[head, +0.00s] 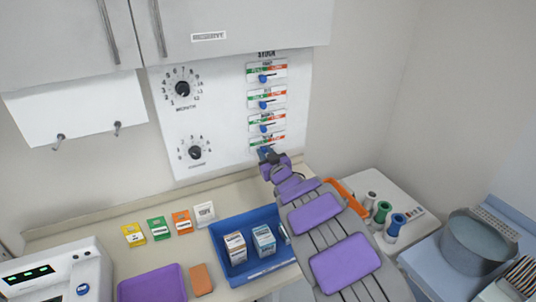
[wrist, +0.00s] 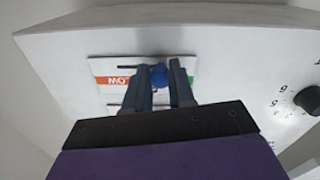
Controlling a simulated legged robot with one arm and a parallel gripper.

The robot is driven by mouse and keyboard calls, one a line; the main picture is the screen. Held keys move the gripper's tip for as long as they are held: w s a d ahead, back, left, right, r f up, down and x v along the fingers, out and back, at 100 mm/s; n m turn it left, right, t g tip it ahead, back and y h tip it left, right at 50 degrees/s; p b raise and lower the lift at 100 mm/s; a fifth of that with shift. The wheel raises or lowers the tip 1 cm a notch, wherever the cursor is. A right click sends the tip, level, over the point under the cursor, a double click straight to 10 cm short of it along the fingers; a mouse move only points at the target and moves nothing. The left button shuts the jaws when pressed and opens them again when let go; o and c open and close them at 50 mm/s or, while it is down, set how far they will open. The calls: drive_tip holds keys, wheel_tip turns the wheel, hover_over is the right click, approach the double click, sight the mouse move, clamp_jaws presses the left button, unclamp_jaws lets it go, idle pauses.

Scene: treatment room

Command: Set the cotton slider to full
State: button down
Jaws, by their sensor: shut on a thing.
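A white wall panel (head: 225,130) carries a column of several sliders under a heading that seems to read STOCK. Each has a green-to-red label and a blue knob; the names are too small to read, so I cannot tell which is cotton. My gripper (head: 266,152) is at the lowest slider (head: 280,138) and partly covers it. In the wrist view, which looks upside down, my gripper (wrist: 158,85) has its fingers on either side of the blue knob (wrist: 158,76), shut on it. The knob stands between the orange LOW end and the green end, nearer green.
Two dials, the upper one (head: 182,88) and the lower one (head: 195,152), are left of the sliders. Spools (head: 383,212) stand at right.

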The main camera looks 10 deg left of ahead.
drive_tip(key=c, duration=1.1)
unclamp_jaws()
drive_tip(key=shift+s+a, duration=0.2)
drive_tip(key=shift+c, duration=0.2)
drive_tip(key=shift+o, duration=0.9)
drive_tip(key=shift+a, duration=0.15)
drive_tip(key=shift+w+f, duration=0.1)
drive_tip(key=shift+s+d, duration=0.25)
drive_tip(key=shift+d, duration=0.1)
drive_tip(key=p+v, duration=0.1)
drive_tip(key=v, duration=1.5)
drive_tip(key=shift+s, duration=0.4)
drive_tip(key=shift+a, duration=0.1)
